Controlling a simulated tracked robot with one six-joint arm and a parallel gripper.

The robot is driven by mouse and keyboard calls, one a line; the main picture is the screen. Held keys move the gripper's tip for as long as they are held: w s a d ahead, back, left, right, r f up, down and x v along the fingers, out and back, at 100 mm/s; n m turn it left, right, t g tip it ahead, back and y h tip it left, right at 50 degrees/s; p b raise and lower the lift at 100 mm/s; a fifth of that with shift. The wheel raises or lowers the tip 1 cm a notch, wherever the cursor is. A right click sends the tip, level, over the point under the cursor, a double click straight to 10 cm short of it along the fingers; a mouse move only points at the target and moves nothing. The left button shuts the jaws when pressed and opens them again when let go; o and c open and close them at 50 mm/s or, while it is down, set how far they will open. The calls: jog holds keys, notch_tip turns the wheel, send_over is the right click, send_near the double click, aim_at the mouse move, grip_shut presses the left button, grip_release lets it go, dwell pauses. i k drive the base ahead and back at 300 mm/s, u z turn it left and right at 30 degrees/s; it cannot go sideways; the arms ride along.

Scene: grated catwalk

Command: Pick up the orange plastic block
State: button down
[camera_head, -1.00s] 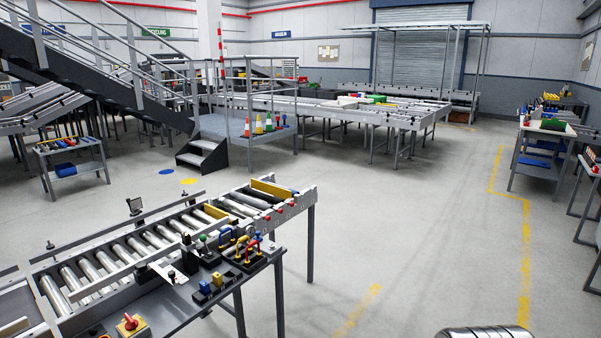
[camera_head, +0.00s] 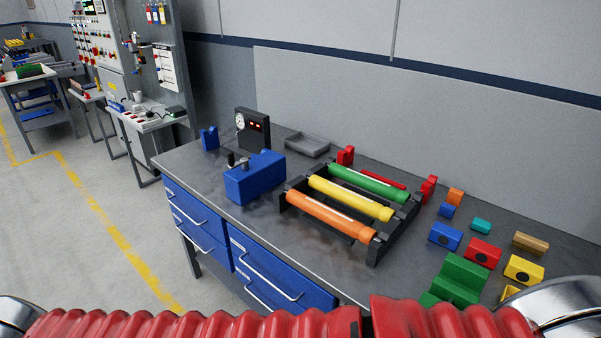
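A small orange block (camera_head: 455,196) sits on the grey workbench top (camera_head: 330,258), toward the right and back of the bench. A blue block (camera_head: 446,211) lies just in front of it, and a red piece (camera_head: 429,189) stands to its left. The orange block's front and top show; part of its lower side is hidden by the blue block. An orange cylinder (camera_head: 330,216) lies in a black rack and is a separate thing. My gripper is not in view.
Several coloured blocks crowd the bench's right side, among them a green stepped block (camera_head: 458,278), a red block (camera_head: 482,253) and a yellow block (camera_head: 523,270). The black rack (camera_head: 377,250) and a blue vise-like device (camera_head: 254,178) stand left. Floor left of the blue drawers (camera_head: 268,272) is clear.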

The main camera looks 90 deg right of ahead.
aim_at(455, 197)
jog(key=z, duration=4.15)
